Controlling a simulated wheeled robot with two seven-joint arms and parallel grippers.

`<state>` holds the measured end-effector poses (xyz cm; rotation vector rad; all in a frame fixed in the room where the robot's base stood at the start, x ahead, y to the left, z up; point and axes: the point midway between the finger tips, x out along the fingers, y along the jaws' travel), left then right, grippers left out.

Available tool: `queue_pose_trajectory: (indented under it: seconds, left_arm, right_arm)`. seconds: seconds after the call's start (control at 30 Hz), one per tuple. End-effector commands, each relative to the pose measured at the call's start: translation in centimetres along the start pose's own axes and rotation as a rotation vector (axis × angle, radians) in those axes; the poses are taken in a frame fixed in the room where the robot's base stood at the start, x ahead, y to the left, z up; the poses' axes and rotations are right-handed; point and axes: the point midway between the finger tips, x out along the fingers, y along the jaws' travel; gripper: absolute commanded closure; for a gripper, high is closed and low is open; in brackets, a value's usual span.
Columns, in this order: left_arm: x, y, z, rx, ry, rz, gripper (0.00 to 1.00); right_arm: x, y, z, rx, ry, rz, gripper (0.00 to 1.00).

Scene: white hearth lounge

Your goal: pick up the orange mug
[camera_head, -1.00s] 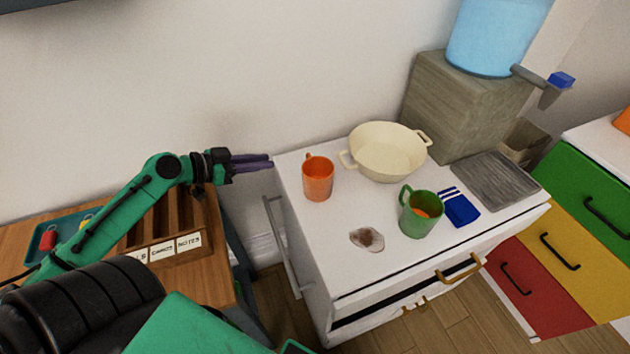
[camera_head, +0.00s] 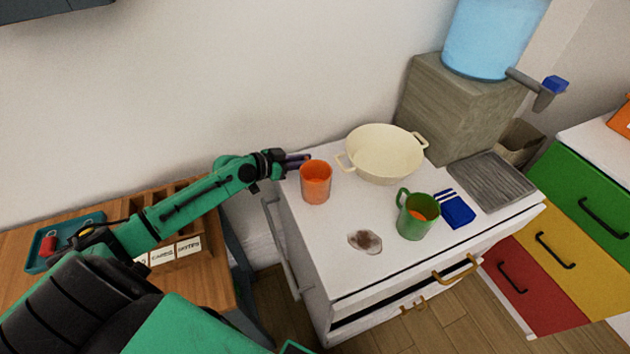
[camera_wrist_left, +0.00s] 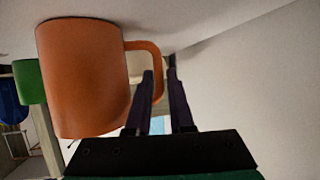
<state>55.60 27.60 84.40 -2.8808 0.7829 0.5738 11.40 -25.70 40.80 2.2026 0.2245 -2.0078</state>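The orange mug (camera_head: 316,188) stands upright on the white cabinet top (camera_head: 315,240), near its left back edge. My left gripper (camera_head: 302,158) is at the mug's back left side, by its handle. In the left wrist view the mug (camera_wrist_left: 85,80) fills the left, with its handle (camera_wrist_left: 157,62) at the fingertips. The two dark fingers (camera_wrist_left: 161,72) are apart, and the handle's outer bar appears in the gap between them. I cannot tell whether they touch it. My right gripper is not in view.
A cream pot (camera_head: 384,155) stands just right of the mug. The wall is close behind the cabinet.

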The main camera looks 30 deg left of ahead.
Motion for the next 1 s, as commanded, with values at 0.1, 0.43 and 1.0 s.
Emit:
queue_pose_trajectory:
  seconds: [0.1, 0.43, 1.0]
  left_arm:
    - [0.32, 0.02, 0.03, 0.001, -0.001, 0.001, 0.8]
    - [0.26, 0.02, 0.04, 0.001, -0.001, 0.001, 1.0]
    - [0.25, 0.02, 0.03, 0.001, 0.0, 0.001, 1.0]
  right_arm:
    - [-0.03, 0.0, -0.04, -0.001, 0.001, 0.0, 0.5]
    - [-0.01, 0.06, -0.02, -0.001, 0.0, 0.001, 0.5]
    - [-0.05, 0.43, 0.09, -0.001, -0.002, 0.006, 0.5]
